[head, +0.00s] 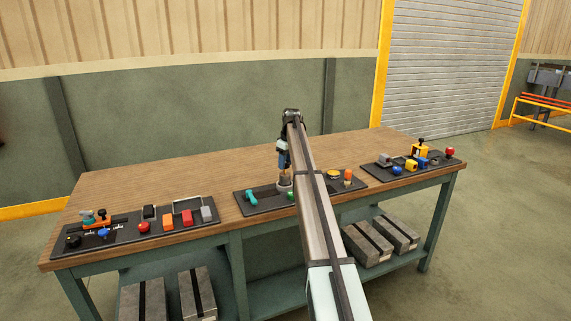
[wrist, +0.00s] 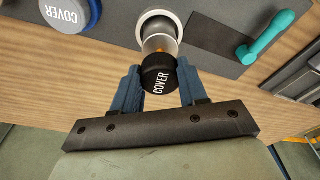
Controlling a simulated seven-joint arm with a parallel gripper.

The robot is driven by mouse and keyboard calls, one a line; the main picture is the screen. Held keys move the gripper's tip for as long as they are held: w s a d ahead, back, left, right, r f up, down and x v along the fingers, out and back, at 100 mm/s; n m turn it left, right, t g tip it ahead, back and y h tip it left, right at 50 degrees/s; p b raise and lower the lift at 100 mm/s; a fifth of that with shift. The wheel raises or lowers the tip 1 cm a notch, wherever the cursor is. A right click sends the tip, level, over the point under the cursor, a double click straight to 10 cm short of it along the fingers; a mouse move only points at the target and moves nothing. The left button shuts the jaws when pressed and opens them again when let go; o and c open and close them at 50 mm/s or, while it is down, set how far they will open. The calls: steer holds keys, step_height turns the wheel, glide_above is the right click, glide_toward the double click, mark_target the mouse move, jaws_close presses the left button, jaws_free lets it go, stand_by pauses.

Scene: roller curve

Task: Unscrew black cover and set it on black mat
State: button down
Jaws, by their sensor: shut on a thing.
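The black cover (wrist: 157,80), marked COVER in white, is between the two blue fingers of my gripper (wrist: 160,67), which is shut on it. A metallic cylinder (wrist: 159,44) standing in a white ring (wrist: 143,22) shows just beyond the cover; I cannot tell whether the cover is still threaded on. In the head view my gripper (head: 284,172) points down over the middle tray, and the cover is too small to make out there. A flat black mat (wrist: 212,32) lies bare beside the white ring, between it and a teal-handled tool (wrist: 265,42).
The teal tool also shows in the head view (head: 251,196). A left tray (head: 125,234) and a right tray (head: 385,174) hold several small parts. Bare wood (head: 170,180) lies behind the trays.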

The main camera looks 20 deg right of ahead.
steer(key=shift+r, duration=0.4)
steer(key=shift+r, duration=1.35)
steer(key=shift+m, duration=0.3)
steer(key=m, duration=0.2)
steer(key=shift+w+d+m+h, duration=0.1)
steer(key=shift+m+h, duration=0.2)
steer(key=shift+s+f+m, duration=0.1)
steer(key=shift+s+m, duration=0.2)
steer(key=shift+m, duration=0.3)
steer(key=s+a+f+m, duration=0.2)
steer(key=s+a+f, duration=0.15)
steer(key=s, duration=0.45)
steer(key=s+a+f+m, duration=0.1)
steer(key=s+a+f, duration=0.1)
steer(key=s+a, duration=0.35)
steer(key=s+a+f+m, duration=0.2)
steer(key=s+f, duration=0.1)
steer(key=s, duration=0.7)
steer(key=s+a+f+n, duration=0.1)
steer(key=s+a+f, duration=0.2)
steer(key=s+a, duration=0.4)
steer(key=s+a+f+n, duration=0.2)
steer(key=s+a, duration=0.4)
steer(key=a, duration=0.5)
steer(key=shift+s+f, duration=0.4)
steer(key=shift+f, duration=0.2)
